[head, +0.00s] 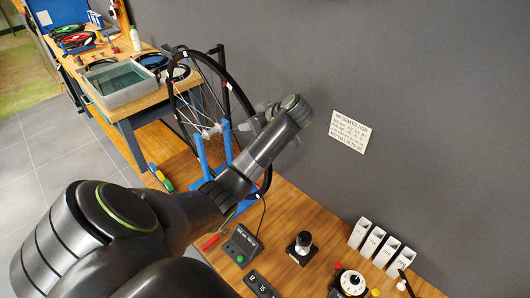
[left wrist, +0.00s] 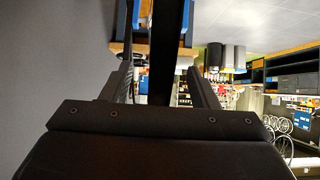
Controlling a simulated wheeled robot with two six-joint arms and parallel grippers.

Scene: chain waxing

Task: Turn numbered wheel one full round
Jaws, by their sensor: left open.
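The wheel (head: 240,95) stands upright in a blue stand (head: 226,140) on the wooden bench, with small white tags around its rim; any numbers are too small to read. My left arm crosses the head view and covers the wheel's lower right part. My left gripper (head: 250,122) is at the right side of the wheel, partly hidden by its wrist. In the left wrist view its fingers (left wrist: 160,72) are apart, with a dark band that looks like the tyre (left wrist: 165,50) between them. I cannot tell whether they touch it. My right gripper is not in view.
A printed sign (head: 350,132) hangs on the grey wall. A grey water tub (head: 122,82) stands on the far bench.

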